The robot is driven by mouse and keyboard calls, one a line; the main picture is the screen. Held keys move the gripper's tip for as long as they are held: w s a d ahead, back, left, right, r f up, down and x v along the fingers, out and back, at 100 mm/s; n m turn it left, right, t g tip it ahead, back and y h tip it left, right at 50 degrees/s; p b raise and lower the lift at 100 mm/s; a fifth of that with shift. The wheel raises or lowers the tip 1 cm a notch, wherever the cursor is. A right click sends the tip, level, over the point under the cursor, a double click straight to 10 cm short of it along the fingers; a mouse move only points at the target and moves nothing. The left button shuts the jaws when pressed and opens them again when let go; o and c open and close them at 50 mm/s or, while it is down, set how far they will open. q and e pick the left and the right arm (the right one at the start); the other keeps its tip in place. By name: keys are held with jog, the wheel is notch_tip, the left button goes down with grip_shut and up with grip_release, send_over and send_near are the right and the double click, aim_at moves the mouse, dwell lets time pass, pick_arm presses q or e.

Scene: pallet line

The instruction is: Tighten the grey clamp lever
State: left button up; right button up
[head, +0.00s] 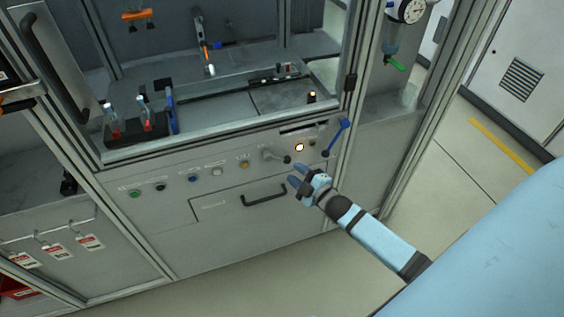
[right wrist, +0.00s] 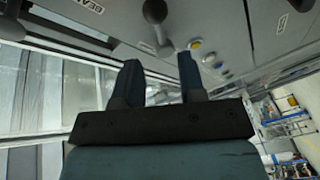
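The grey clamp lever (head: 273,155) is on the front panel of the machine, with a dark ball knob at its right end. In the right wrist view the lever (right wrist: 162,36) and its dark knob show at the top, beyond the fingertips. My right gripper (head: 298,176) is just below the knob in the head view, apart from it as far as I can see. In the right wrist view my gripper (right wrist: 160,75) has its two fingers apart with nothing between them. My left gripper is not in view.
A blue lever (head: 337,138) stands to the right of the grey one, near a lit button (head: 299,147). Several coloured buttons run left along the panel. A drawer with a black handle (head: 264,197) is below. Open floor lies at the right.

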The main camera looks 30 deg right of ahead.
aim_at(278, 159)
jog(key=w, duration=0.4)
jog(key=w+a, duration=0.1)
jog(key=w, duration=0.1)
jog(key=shift+w, duration=0.3)
grip_shut()
